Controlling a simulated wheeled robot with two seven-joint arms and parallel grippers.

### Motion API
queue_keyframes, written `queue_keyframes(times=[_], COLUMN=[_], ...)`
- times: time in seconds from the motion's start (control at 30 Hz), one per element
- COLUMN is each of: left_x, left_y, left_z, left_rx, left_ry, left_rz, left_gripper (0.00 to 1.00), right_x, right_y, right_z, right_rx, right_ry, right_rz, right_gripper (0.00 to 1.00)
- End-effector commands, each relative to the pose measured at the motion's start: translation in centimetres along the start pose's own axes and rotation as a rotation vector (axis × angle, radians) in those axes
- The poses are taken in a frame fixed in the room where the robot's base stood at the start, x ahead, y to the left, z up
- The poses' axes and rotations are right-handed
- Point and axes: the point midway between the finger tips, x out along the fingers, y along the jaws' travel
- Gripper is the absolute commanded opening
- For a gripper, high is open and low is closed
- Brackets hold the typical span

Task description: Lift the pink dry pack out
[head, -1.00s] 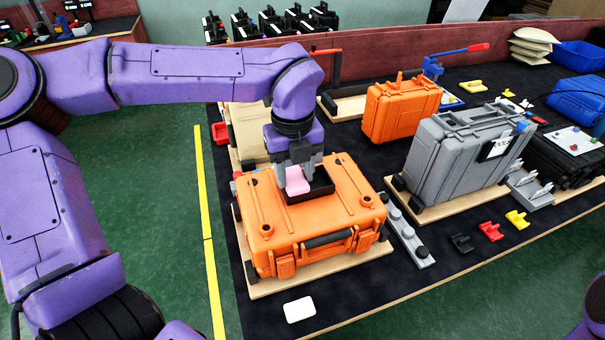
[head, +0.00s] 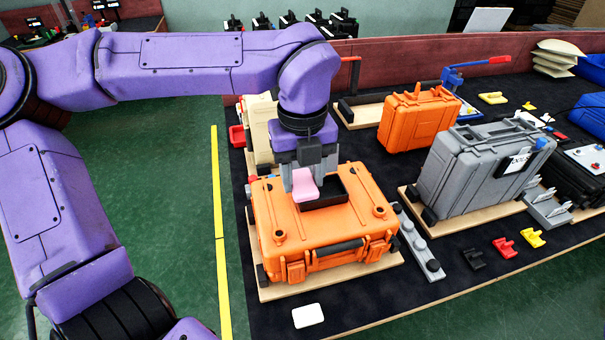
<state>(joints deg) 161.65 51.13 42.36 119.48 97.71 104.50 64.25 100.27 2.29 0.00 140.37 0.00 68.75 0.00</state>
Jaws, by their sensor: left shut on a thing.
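The pink dry pack (head: 304,187) is in my left gripper (head: 304,172), whose fingers are shut on it. The orange case lies flat on a wooden board (head: 280,293). My right gripper is not in view.
An upright orange case (head: 415,122) and a grey case (head: 480,170) stand to the right. Small clips in black, red (head: 505,247) and yellow lie at the right front. A white card (head: 308,316) lies in front of the board. Green floor is free at the left.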

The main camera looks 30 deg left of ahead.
Motion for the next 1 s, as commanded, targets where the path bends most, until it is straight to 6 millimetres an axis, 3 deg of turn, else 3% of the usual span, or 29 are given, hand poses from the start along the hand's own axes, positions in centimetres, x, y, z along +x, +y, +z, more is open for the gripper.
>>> queue_keyframes(times=[0.53,0.87,1.0], left_x=[-3.3,-3.0,-1.4], left_y=[0.0,-0.1,-0.7], left_z=[0.0,0.1,0.7], left_rx=[0.000,0.021,0.190], left_ry=[-0.001,0.000,0.003], left_rz=[0.000,0.001,0.004], left_gripper=[0.18,0.18,0.18], right_x=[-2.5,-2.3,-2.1], right_y=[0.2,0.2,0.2], right_z=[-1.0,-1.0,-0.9], right_rx=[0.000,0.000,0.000], right_ry=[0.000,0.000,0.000], right_rz=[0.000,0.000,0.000], right_gripper=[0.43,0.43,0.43])
